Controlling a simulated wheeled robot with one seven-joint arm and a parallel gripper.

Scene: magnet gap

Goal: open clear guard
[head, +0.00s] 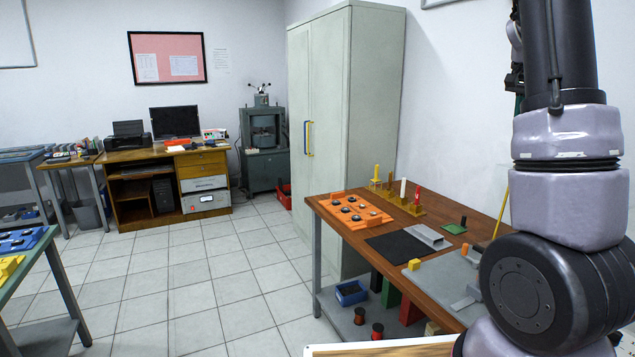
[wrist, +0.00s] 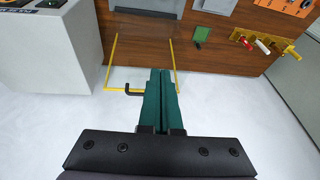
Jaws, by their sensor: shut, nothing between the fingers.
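The clear guard shows in the wrist view as a see-through panel with yellow edges (wrist: 110,62); its yellow edge also shows in the head view (head: 502,206), partly behind my arm. A black hooked handle (wrist: 131,91) sits on its lower yellow bar. My gripper (wrist: 160,72) has green fingers pressed together and empty. In the wrist view the fingers cross the lower bar just right of the handle and hide part of it. I cannot tell whether they touch the handle or the guard.
A wooden workbench (head: 350,238) bears an orange tray (head: 354,212), a black mat (head: 396,246) and wooden stands with coloured pieces (head: 400,200). A white cabinet (wrist: 45,65) stands left in the wrist view. Pale floor is open below the guard.

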